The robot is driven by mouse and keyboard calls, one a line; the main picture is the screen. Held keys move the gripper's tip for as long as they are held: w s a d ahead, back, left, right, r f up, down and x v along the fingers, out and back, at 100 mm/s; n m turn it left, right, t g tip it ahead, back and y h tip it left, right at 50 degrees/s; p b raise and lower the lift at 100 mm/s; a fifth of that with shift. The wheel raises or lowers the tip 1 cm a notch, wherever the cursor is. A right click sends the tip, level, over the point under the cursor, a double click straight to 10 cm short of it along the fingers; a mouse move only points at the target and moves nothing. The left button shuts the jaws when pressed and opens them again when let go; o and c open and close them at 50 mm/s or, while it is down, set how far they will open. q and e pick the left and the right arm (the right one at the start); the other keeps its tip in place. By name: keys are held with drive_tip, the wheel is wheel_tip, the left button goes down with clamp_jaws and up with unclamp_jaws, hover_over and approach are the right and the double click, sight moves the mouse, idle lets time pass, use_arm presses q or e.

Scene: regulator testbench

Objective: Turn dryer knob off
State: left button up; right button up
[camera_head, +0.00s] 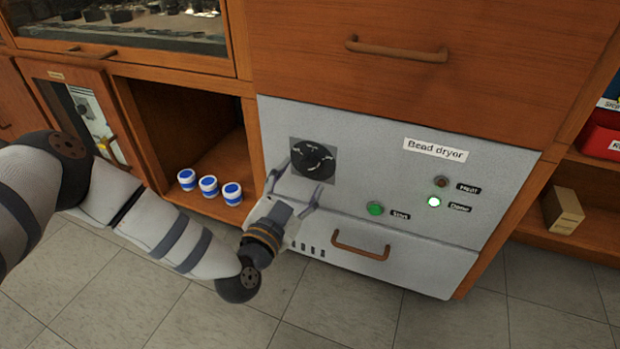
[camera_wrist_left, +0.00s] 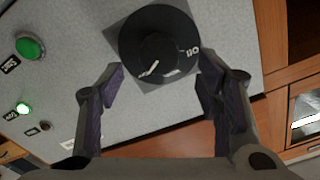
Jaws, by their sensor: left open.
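The dryer knob (camera_head: 313,159) is a round black dial on a dark square plate, on the grey front panel labelled "Bead dryer" (camera_head: 436,149). In the left wrist view the knob (camera_wrist_left: 158,48) sits ahead of the fingers, with "Off" printed at its right and a white pointer mark toward the lower left. My left gripper (camera_head: 296,184) is open just below the knob in the head view, its fingers spread toward the dial. The left wrist view shows its two fingers (camera_wrist_left: 163,85) apart with nothing between them. My right gripper is in neither view.
A green start button (camera_head: 375,209), an unlit heat lamp (camera_head: 441,181) and a lit green done lamp (camera_head: 434,201) are on the panel. A drawer handle (camera_head: 361,246) is below. Blue-and-white jars (camera_head: 209,186) stand in the left cubby. A small box (camera_head: 562,210) sits at right.

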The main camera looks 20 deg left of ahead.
sight(307, 169)
use_arm(q)
drive_tip(key=w+b, duration=0.1)
drive_tip(key=w, duration=0.3)
drive_tip(key=shift+w+f, duration=0.1)
drive_tip(key=shift+f, duration=0.1)
drive_tip(key=shift+w+r, duration=0.1)
drive_tip(key=shift+w, duration=0.1)
drive_tip(key=c, duration=1.2)
drive_tip(key=shift+o, duration=0.2)
